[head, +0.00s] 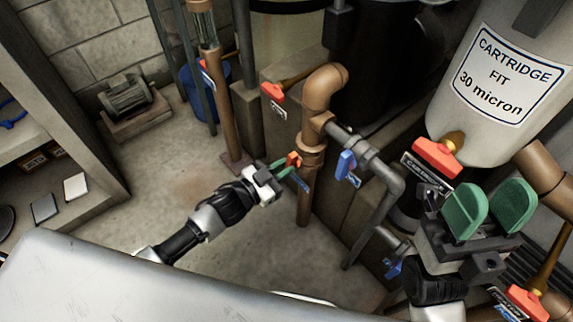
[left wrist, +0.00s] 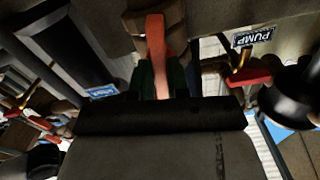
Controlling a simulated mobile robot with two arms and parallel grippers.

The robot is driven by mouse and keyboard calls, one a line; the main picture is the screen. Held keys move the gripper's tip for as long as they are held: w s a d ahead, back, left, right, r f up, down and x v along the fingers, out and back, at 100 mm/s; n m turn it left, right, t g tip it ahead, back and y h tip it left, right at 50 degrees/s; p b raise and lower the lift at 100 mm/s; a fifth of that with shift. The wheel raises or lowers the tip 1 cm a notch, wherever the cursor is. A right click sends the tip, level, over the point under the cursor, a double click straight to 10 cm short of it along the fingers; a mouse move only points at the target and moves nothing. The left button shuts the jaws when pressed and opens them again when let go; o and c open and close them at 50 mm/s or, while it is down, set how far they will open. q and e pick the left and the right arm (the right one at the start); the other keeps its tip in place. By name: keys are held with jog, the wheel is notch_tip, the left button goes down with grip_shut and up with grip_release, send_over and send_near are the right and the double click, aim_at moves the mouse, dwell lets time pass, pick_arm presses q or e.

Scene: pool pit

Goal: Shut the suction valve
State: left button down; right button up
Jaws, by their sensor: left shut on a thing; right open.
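My left gripper (head: 284,168) is shut on an orange-red valve handle (head: 294,159) on the upright brown pipe (head: 306,190). In the left wrist view the handle (left wrist: 156,45) runs between the dark green fingers (left wrist: 157,78). A small blue tag (head: 301,183) hangs just below the gripper, too small to read, so I cannot confirm from lettering that this is the suction valve. The handle's pivot is partly hidden. My right gripper (head: 490,208) is open and empty, its green pads apart, in front of the cartridge filter.
Other red valve handles are at the back (head: 273,92), under the white filter tank (head: 437,156) and at lower right (head: 527,303). Blue handles (head: 346,164) sit on the grey pipe (head: 372,160). A PUMP sign (left wrist: 254,37) shows in the wrist view.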

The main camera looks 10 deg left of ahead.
pick_arm(q)
jog(key=m+b, duration=0.2)
jog(key=m, duration=1.4)
jog(key=shift+m+b, duration=0.3)
jog(key=shift+b, duration=0.05)
jog(key=c, duration=1)
grip_release()
jog(key=shift+s, duration=0.1)
jog(key=v, duration=0.7)
